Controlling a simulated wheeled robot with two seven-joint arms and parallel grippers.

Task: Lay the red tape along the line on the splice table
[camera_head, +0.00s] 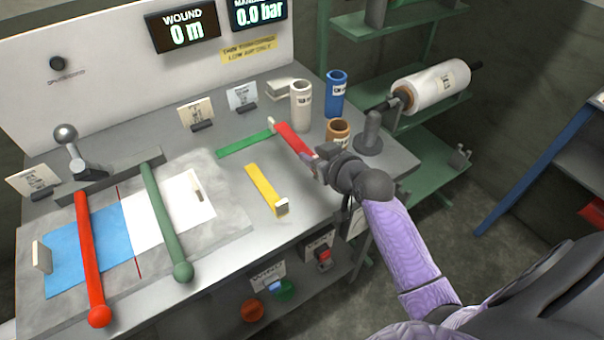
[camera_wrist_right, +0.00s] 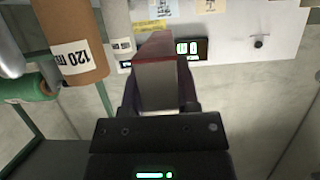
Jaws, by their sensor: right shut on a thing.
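My right gripper (camera_head: 318,163) is shut on the red tape (camera_head: 293,139), a flat red strip with a pale end. It is held near the rear right of the bench. In the right wrist view the red tape (camera_wrist_right: 160,82) sits between the fingers. The splice table (camera_head: 225,232) is a grey slab at the left with a blue film sheet (camera_head: 66,236) and a white film sheet (camera_head: 180,202) on it. A thin dark red line (camera_head: 138,264) runs along their joint, partly hidden. My left gripper is out of view.
A red bar (camera_head: 86,235) and a green bar (camera_head: 163,218) lie across the sheets. A green strip (camera_head: 243,144) and a yellow strip (camera_head: 264,190) lie right of the slab. White (camera_head: 300,108), blue (camera_head: 336,95) and brown (camera_head: 338,130) cylinders stand behind the tape.

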